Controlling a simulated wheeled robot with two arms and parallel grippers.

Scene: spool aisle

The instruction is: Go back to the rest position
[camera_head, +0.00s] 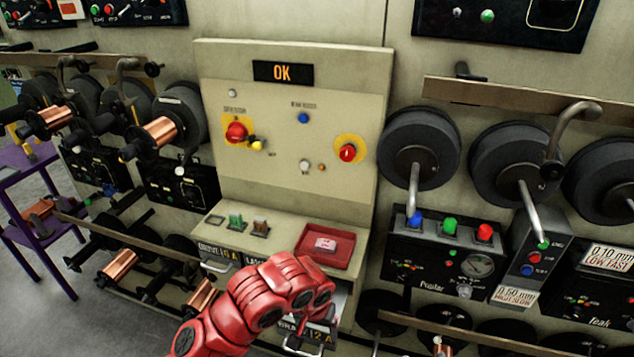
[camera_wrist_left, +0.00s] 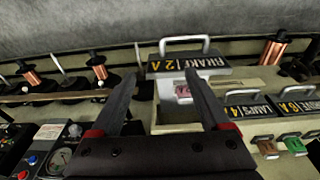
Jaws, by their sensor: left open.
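My left arm comes up from the bottom of the head view as red links, and its dark gripper (camera_head: 304,340) is partly hidden at the lower middle, by the drawer labelled BRAKE 2 A (camera_head: 318,334). In the left wrist view the gripper (camera_wrist_left: 163,80) has its two fingers spread apart with nothing between them. The BRAKE drawer (camera_wrist_left: 190,65) stands pulled out in front of the fingers, with its metal handle at the far side. A pink piece (camera_wrist_left: 183,91) lies inside it. My right gripper is not in view.
A beige console with an OK display (camera_head: 283,72) stands behind the arm. A red tray (camera_head: 313,258) with a pink-and-white piece sits on its ledge. Neighbouring drawers (camera_wrist_left: 250,108) are beside the open one. Spool racks (camera_head: 420,148) flank the console, with a purple stand (camera_head: 40,240) at left.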

